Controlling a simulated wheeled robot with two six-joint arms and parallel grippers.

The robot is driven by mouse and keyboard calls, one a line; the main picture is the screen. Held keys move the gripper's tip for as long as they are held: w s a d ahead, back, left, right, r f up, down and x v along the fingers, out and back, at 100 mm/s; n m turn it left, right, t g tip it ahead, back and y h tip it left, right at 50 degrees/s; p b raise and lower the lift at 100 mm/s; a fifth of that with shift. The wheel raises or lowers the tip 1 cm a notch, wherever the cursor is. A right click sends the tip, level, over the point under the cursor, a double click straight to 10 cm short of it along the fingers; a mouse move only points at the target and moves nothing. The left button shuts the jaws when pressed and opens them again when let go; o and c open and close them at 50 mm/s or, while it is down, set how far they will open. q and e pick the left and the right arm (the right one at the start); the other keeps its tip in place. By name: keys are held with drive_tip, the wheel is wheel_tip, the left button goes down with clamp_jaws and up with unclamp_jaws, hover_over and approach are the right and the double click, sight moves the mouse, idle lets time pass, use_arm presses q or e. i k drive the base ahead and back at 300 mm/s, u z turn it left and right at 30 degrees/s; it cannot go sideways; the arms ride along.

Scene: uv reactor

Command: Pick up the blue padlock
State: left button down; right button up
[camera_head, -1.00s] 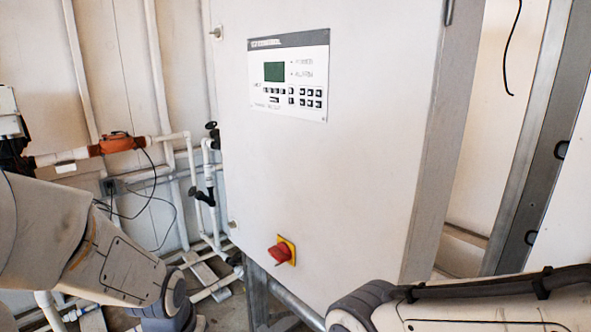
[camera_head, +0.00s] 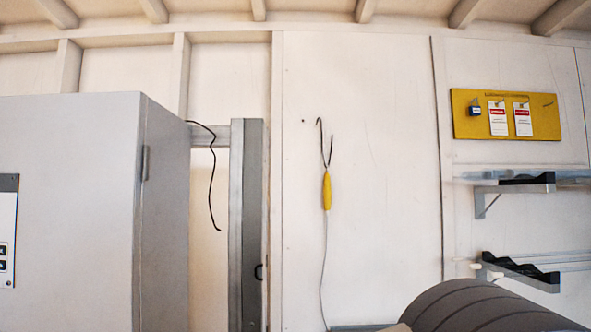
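The blue padlock (camera_head: 475,110) is small and hangs at the left part of a yellow board (camera_head: 542,130) on the wall at the upper right. Two white tags with red headers (camera_head: 498,120) hang beside it, to its right. Part of my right arm shows at the bottom right, well below the board. Neither gripper is in view.
A grey control cabinet (camera_head: 70,210) stands at the left, with a metal post (camera_head: 248,230) beside it. A yellow-handled hook tool (camera_head: 327,190) hangs on the white wall. Shelf brackets (camera_head: 515,188) stick out below the board.

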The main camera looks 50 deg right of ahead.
sight(474, 111)
drive_tip(key=z, duration=4.55)
drive_tip(key=i, duration=1.2)
drive_tip(key=u, duration=3.35)
